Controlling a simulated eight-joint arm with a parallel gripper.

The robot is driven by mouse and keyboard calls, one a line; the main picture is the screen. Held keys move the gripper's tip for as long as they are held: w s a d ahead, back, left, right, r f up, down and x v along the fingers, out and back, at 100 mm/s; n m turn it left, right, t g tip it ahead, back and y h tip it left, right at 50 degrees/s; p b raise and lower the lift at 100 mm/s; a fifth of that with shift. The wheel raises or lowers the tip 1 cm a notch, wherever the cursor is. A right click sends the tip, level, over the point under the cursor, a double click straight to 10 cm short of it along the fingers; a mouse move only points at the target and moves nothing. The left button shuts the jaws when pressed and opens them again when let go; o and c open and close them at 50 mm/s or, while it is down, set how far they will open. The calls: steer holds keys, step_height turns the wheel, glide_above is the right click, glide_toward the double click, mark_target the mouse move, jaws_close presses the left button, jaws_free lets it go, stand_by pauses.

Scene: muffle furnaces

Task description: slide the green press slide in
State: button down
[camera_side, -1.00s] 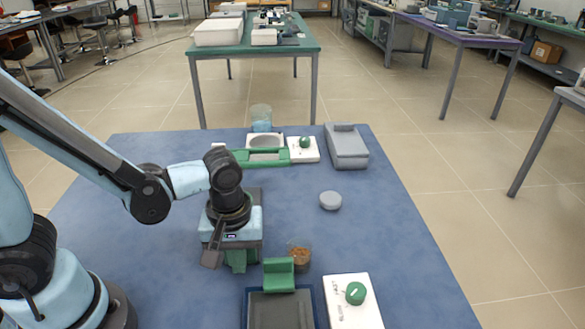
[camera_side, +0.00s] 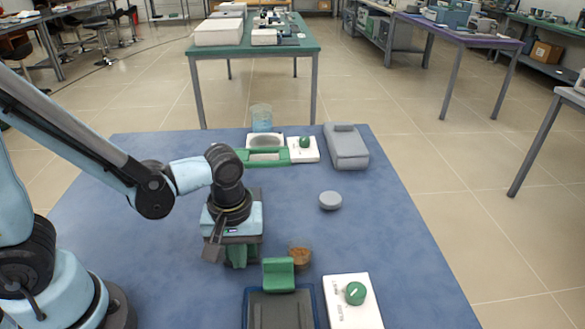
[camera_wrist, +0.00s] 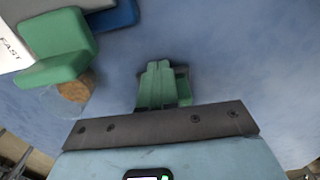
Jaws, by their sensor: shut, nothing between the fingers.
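The green press slide (camera_side: 279,275) looks to be the upright L-shaped green block at the far end of a dark press (camera_side: 280,309) with a blue edge, at the bottom of the side view. In the wrist view the green slide (camera_wrist: 62,45) is at upper left, with part of the blue edge (camera_wrist: 115,14) beside it. My gripper (camera_side: 236,263) points down, left of the slide and apart from it. Its green fingers (camera_wrist: 159,72) are shut and empty. The press's near end is cut off by the picture edge.
A white dial panel (camera_side: 352,302) is right of the press. A grey round lid (camera_side: 330,200), a grey box (camera_side: 346,148) and a green-framed unit (camera_side: 282,158) lie farther back.

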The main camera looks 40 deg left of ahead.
steer(key=shift+w+a, duration=2.75)
steer(key=shift+w, duration=0.05)
steer(key=shift+s+d, duration=0.35)
steer(key=shift+r, duration=3.5)
steer(key=s+a+r+m+t, duration=0.2)
steer(key=a+r+m+t, duration=0.1)
steer(key=r+m+t, duration=0.2)
steer(key=m+t, duration=0.2)
steer(key=m, duration=0.2)
steer(key=shift+a, duration=0.4)
